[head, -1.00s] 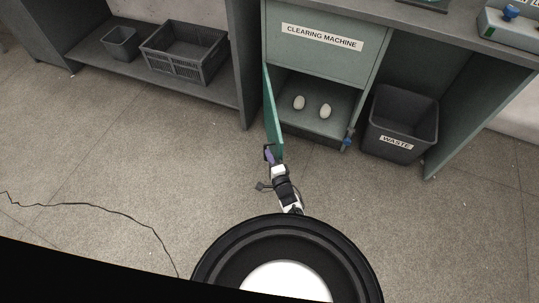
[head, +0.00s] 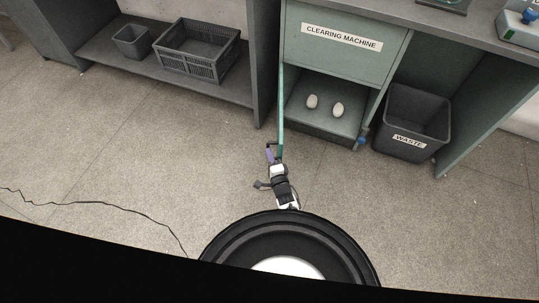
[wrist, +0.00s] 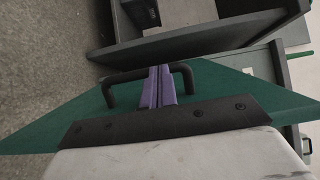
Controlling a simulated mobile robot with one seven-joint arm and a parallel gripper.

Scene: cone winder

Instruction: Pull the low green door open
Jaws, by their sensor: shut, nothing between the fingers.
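The low green door (head: 281,115) stands open at the left side of the clearing machine's lower compartment, seen nearly edge-on in the head view. In the wrist view the door's green face (wrist: 225,92) spans the picture, with a black bar handle (wrist: 112,90) on it. My gripper (head: 271,152) is at the door's free end. Its purple fingers (wrist: 157,87) are shut together with nothing between them and lie across the handle, between its two ends. I cannot tell whether they touch the bar.
Two pale egg-shaped pieces (head: 312,102) lie in the open compartment (head: 322,123). A dark waste bin (head: 410,150) stands to its right. A crate (head: 190,68) and a small bin (head: 131,45) sit on a low shelf at left. The floor left of the door is clear; a black cable lies farther left.

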